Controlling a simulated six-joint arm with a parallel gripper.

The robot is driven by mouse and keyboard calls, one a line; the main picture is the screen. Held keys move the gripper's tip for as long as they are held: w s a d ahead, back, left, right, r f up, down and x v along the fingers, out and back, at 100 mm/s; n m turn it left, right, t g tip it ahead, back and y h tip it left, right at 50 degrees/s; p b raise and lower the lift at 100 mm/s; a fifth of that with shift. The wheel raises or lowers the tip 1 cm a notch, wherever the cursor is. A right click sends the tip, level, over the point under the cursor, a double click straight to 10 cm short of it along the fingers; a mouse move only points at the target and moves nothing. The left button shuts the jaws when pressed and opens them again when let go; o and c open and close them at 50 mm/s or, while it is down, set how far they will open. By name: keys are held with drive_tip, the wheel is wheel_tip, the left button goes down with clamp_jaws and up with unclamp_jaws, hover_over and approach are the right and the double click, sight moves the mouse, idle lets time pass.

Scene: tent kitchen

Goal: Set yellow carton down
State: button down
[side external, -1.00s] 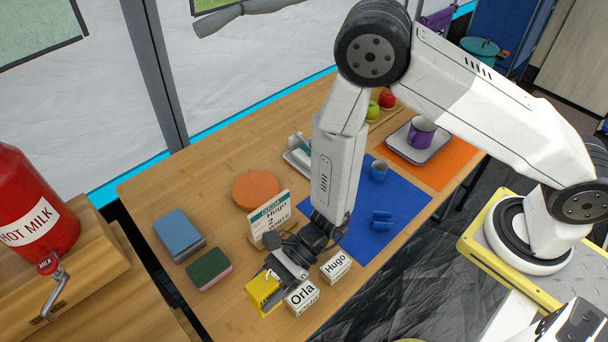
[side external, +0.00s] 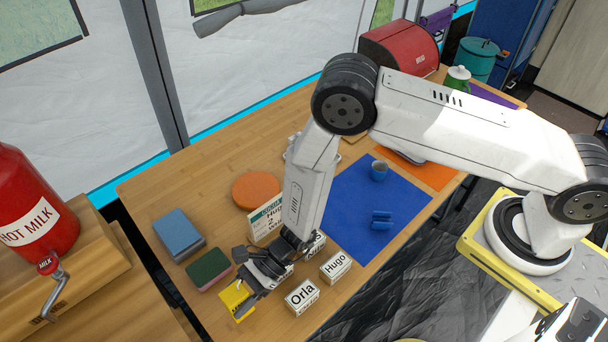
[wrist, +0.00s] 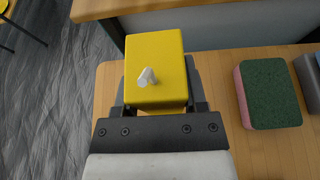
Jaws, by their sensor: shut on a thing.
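The yellow carton (side external: 236,299) is a small box with a white spout or cap on one face. It is between the fingers of my gripper (side external: 248,284), which is shut on it. In the wrist view the carton (wrist: 156,66) fills the space between the fingers of my gripper (wrist: 158,108), with its white cap facing the camera. In the side view the carton is near the front left edge of the wooden table (side external: 170,190). I cannot tell whether its underside touches the table.
A green and pink sponge (side external: 209,269) lies just left of the carton, and a blue one (side external: 179,234) behind it. White boxes marked Orla (side external: 302,297) and Hugo (side external: 336,267) stand to the right. A menu sign (side external: 266,221) and orange disc (side external: 256,189) are behind.

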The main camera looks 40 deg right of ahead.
sight(238, 306)
drive_tip(key=shift+w+a+f, duration=0.1)
drive_tip(key=shift+w+f, duration=0.05)
drive_tip(key=shift+f, duration=1.6)
drive_tip(key=shift+f, duration=0.15)
drive_tip(key=shift+c, duration=0.7)
unclamp_jaws()
drive_tip(key=shift+d+r, duration=0.3)
drive_tip(key=shift+d, duration=0.15)
drive_tip(key=v, duration=1.1)
